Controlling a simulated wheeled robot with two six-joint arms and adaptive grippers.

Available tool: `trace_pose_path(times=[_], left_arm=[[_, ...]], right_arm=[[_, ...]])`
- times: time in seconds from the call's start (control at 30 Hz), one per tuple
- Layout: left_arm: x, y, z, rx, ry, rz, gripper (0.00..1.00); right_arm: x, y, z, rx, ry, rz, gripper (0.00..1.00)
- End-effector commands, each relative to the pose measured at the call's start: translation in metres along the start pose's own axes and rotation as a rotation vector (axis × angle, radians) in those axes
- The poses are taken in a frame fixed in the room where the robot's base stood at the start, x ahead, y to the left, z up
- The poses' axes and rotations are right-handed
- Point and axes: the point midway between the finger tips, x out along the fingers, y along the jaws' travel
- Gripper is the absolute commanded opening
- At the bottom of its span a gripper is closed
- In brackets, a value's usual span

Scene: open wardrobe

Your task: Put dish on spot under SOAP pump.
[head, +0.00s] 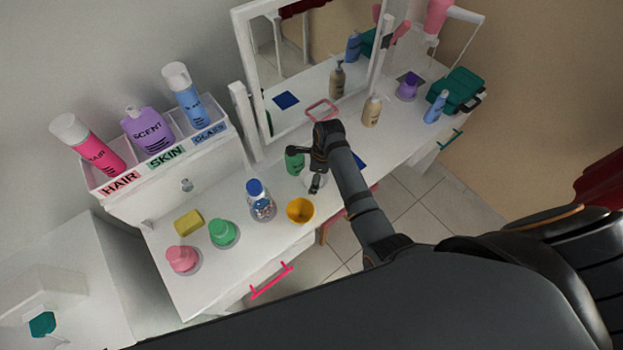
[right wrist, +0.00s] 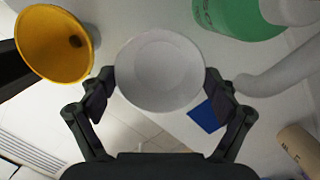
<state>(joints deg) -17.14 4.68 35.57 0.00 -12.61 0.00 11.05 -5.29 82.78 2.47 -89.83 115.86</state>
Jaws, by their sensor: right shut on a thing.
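The round white dish (right wrist: 160,70) is held between the fingers of my right gripper (right wrist: 160,88). In the head view, the dish (head: 307,182) shows partly behind my right gripper (head: 313,170), over the white vanity top. A green bottle (head: 294,161) stands close to the gripper and is partly hidden; it also shows at the top of the right wrist view (right wrist: 238,18). A beige pump bottle (head: 371,112) stands farther right. A blue square (head: 360,160) lies partly hidden behind my right arm. My left gripper is out of view.
An orange-yellow cup (head: 300,210) and a clear jar with a blue lid (head: 260,201) stand left of the gripper. A mirror (head: 310,65) rises behind. A labelled rack (head: 158,150) holds several bottles.

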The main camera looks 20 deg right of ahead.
Motion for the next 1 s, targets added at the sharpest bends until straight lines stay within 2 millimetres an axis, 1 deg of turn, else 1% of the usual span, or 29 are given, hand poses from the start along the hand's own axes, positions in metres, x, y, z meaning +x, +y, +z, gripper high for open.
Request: trace_pose_path(times=[0.03, 0.1, 0.27, 0.33, 0.4, 0.5, 0.57, 0.93, 0.97, 1.0], left_arm=[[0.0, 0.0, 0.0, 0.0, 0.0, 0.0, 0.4], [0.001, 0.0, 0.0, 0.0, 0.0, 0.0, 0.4], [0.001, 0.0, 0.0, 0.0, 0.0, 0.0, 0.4], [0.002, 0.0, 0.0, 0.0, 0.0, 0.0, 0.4], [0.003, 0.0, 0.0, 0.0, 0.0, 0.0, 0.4], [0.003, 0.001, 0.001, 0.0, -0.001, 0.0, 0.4], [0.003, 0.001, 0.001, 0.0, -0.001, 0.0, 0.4], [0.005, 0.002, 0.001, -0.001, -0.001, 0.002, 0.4], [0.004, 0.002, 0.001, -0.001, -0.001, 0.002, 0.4], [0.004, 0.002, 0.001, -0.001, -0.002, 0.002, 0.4]], right_arm=[[0.006, -0.003, 0.002, 0.0, 0.0, 0.001, 0.56], [0.011, -0.006, 0.004, 0.0, 0.0, 0.0, 0.56], [0.015, -0.008, 0.005, 0.0, 0.0, 0.001, 0.56], [0.019, -0.01, 0.007, 0.0, 0.0, 0.001, 0.56], [0.03, -0.014, 0.008, 0.0, 0.002, 0.003, 0.56], [0.047, -0.013, 0.005, 0.0, 0.002, 0.003, 0.56], [0.052, -0.013, 0.004, 0.0, 0.0, 0.002, 0.56], [0.058, -0.013, 0.003, 0.0, 0.0, 0.001, 0.56], [0.057, -0.013, 0.003, 0.0, 0.0, 0.001, 0.92], [0.057, -0.013, 0.003, 0.0, 0.0, 0.001, 0.97]])
